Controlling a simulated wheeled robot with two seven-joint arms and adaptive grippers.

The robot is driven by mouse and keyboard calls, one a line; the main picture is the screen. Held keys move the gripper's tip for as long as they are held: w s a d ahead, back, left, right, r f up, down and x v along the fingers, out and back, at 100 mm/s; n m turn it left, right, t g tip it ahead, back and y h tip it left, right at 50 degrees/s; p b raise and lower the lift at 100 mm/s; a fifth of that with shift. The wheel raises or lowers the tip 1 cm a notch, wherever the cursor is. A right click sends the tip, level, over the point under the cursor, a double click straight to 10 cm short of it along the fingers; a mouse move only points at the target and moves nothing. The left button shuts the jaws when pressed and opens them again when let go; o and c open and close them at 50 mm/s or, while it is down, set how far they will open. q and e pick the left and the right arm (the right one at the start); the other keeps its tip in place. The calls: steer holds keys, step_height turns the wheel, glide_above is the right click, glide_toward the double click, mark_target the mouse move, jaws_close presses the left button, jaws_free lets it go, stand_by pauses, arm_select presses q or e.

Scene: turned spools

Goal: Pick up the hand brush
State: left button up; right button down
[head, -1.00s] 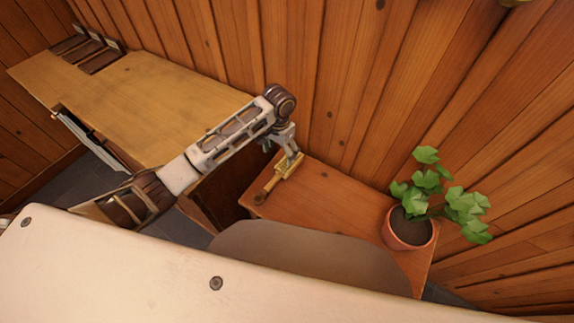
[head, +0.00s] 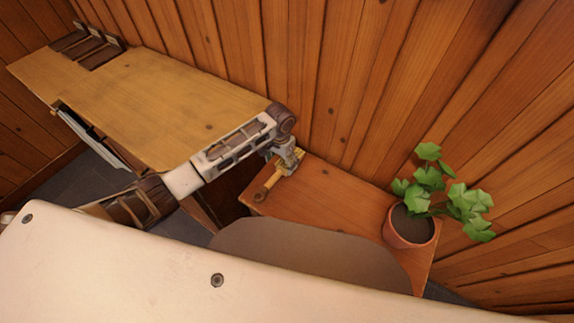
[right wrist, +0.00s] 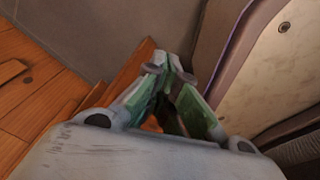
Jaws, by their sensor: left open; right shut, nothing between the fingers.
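The hand brush (head: 264,189) lies on the small wooden table (head: 325,199), near its left end. It is yellowish brown, with its handle end toward the lower left in the head view. My left gripper (head: 284,167) is open right over the brush's far part and hides some of it. I cannot tell whether the fingers touch it. My right gripper (right wrist: 168,72) shows in the right wrist view, its green-padded fingers shut and empty, away from the brush.
A potted plant (head: 411,227) stands at the small table's right end. The plank wall (head: 370,80) rises close behind. The small table's middle is bare.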

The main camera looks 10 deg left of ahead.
mark_target(280, 170)
arm_select(q)
steer(key=shift+f, duration=0.35)
steer(key=shift+a+f, duration=0.1)
steer(key=shift+f, duration=0.45)
step_height(280, 170, down, 4)
steer(key=shift+s+a+r+b, duration=0.1)
steer(key=shift+a+r+b, duration=0.1)
steer(key=shift+b, duration=0.2)
steer(key=shift+f, duration=0.25)
steer(key=c, duration=1.2)
arm_select(e)
steer(key=shift+w+a+f, duration=0.1)
steer(key=shift+w+a, duration=0.35)
steer(key=shift+w, duration=0.05)
